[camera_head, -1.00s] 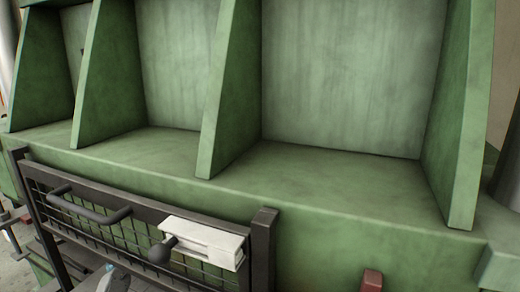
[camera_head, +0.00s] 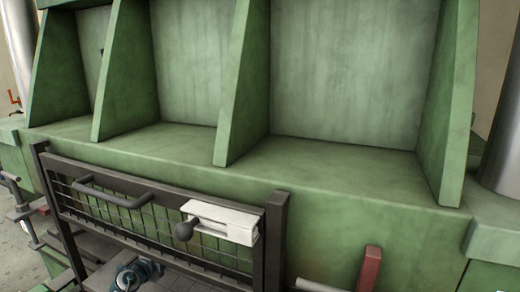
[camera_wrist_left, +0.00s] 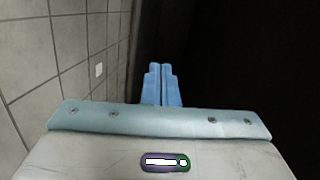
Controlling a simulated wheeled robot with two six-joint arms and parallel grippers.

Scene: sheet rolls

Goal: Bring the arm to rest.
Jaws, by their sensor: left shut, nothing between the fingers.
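In the left wrist view my left gripper (camera_wrist_left: 160,88) has its two blue fingers together, with nothing between them. Grey tiles lie to its left and a dark, unclear area to its right. My left gripper cannot be made out for sure in the head view. My right gripper is in neither view.
A green machine frame with upright dividers (camera_head: 242,85) fills the head view. In front stands a dark mesh gate (camera_head: 110,212) with a bar handle (camera_head: 112,198) and a white latch box (camera_head: 222,221) with a dark knob. A red post (camera_head: 369,268) stands at lower right.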

